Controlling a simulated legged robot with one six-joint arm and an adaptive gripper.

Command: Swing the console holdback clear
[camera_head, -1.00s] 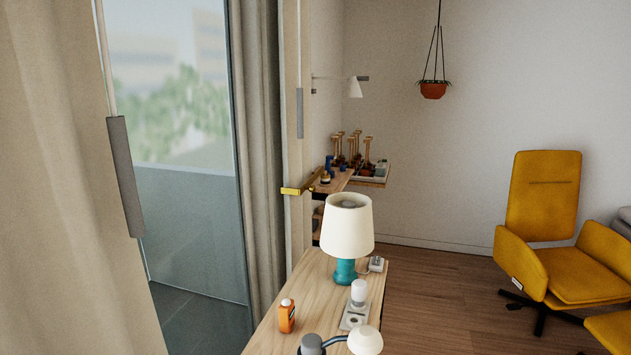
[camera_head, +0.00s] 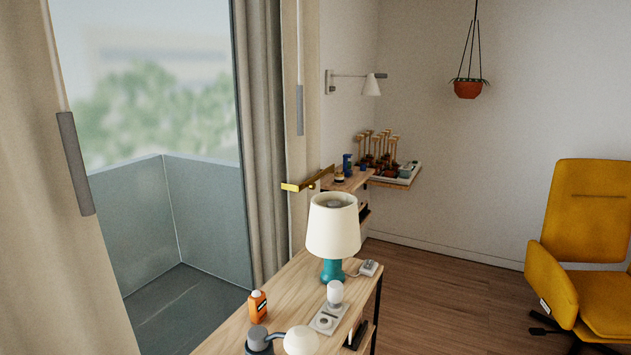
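The brass holdback (camera_head: 308,181) is a flat golden bar at the edge of the curtain (camera_head: 260,150), at the console's far end. A table lamp (camera_head: 333,225) with a cream shade and teal base stands on the console, close below the holdback in the picture. My gripper is not in view.
An orange bottle (camera_head: 257,307), a white-capped item (camera_head: 335,293) and a white-domed item (camera_head: 300,341) stand on the console. A wall lamp (camera_head: 371,86) and hanging planter (camera_head: 468,88) are beyond. Open floor (camera_head: 455,290) lies between the console and the yellow armchair (camera_head: 583,255).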

